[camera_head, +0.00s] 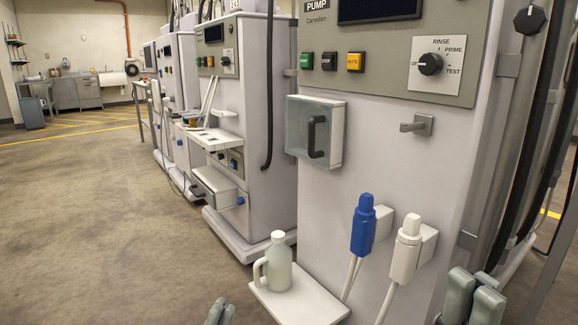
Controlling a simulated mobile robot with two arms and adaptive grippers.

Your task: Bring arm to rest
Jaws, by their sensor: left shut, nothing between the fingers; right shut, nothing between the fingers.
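My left gripper (219,313) shows only its fingertips at the bottom edge, left of the machine's lower shelf. Its fingers are together with nothing between them. My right gripper (473,296) is at the bottom right, in front of the machine and right of the white connector. It is shut and empty, and its lower part is cut off by the frame edge. Neither gripper appears to hold any object. The rest of both arms is out of view.
The near dialysis machine (380,165) fills the right side. Its shelf (305,308) juts out low, bearing a jug (278,265). A blue connector (363,225) and white connector (405,250) hang on its front. More machines (245,110) stand behind. Floor (90,220) at left is clear.

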